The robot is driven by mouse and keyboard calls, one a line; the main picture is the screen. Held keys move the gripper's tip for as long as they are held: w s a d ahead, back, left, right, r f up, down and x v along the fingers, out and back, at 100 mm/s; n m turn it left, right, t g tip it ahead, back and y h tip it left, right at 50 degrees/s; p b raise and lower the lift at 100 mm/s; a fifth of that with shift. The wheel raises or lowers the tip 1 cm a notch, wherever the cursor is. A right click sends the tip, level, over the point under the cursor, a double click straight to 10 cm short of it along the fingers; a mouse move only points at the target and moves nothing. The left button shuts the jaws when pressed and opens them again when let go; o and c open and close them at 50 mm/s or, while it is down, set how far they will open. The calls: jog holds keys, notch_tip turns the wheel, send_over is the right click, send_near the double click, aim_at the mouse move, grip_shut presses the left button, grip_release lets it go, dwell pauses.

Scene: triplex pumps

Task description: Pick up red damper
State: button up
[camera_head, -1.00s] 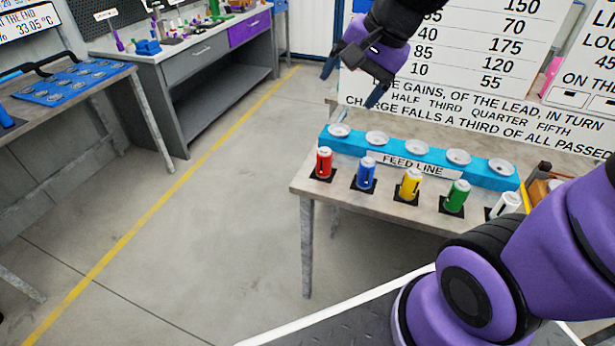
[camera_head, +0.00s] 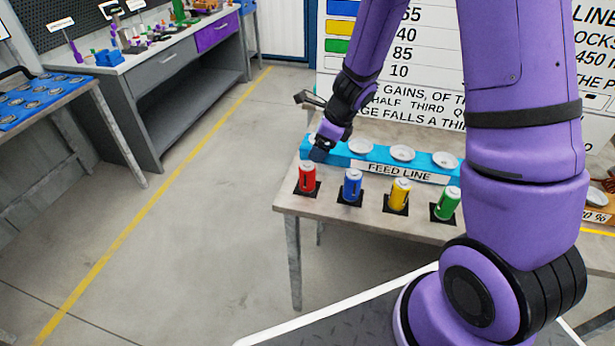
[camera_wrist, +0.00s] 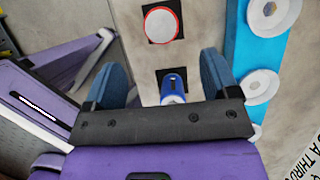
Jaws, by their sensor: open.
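The red damper (camera_head: 307,180) stands upright on a black square pad at the left end of a row on the feed line table. In the wrist view its round white top with a red rim (camera_wrist: 161,25) shows ahead of my gripper. My gripper (camera_head: 318,145) is open and empty, above and behind the red damper in the head view. In the wrist view its two blue fingers (camera_wrist: 162,85) are spread apart, with the blue damper (camera_wrist: 173,88) showing below between them. Neither finger appears to touch a damper.
A blue damper (camera_head: 352,186), a yellow damper (camera_head: 398,194) and a green damper (camera_head: 446,204) stand to the right on pads. A blue feed line rail (camera_head: 436,177) with white dishes runs behind them. A sign board stands beyond. Open floor lies left.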

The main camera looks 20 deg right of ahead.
aim_at(308, 163)
jog(key=shift+x, duration=5.3)
jog(key=shift+w+a+r, duration=0.1)
jog(key=shift+w+a, duration=0.05)
jog(key=shift+w, duration=0.05)
jog(key=c, duration=1.2)
jog(key=shift+r, duration=0.1)
